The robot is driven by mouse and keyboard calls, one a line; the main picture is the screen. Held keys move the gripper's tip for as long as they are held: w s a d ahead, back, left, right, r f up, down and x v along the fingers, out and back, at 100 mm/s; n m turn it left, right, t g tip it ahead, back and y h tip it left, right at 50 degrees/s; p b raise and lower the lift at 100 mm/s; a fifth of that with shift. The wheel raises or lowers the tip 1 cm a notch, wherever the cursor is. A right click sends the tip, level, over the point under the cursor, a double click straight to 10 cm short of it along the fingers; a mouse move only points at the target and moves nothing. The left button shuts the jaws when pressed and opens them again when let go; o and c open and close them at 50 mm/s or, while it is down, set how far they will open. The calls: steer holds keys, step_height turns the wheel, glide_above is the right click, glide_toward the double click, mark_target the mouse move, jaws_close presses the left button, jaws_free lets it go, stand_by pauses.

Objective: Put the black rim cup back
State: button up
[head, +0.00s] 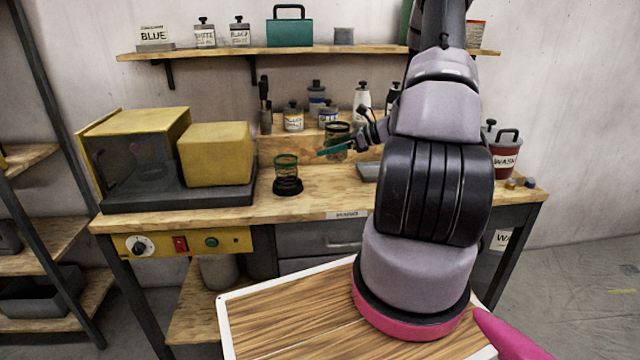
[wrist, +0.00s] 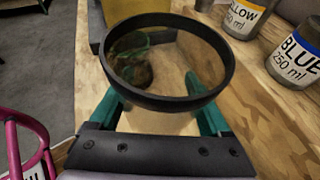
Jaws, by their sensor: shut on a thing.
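The black rim cup (wrist: 168,101) is a clear cup with a thick black rim, seen from above in the wrist view. My gripper (wrist: 160,90) has its green fingers on both sides of the cup, shut on it. In the head view my gripper (head: 340,147) is over the bench and the cup (head: 337,129) shows partly behind it. A green rim cup (head: 286,166) stands on a black round base (head: 287,186) to the left. It shows blurred through the held cup in the wrist view. The held cup's underside is hidden.
The wooden bench (head: 240,213) has a yellow and grey machine (head: 150,160) at left. Labelled bottles (head: 293,117) stand on a raised ledge behind the gripper. A red WASH can (head: 505,158) stands at right. The bench front beside the green rim cup is clear.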

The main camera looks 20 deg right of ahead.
glide_above(328, 185)
step_height(328, 185, down, 6)
steer(key=shift+w+r, duration=0.1)
steer(key=shift+f, duration=2)
steer(key=shift+f, duration=0.1)
steer(key=o, duration=1.4)
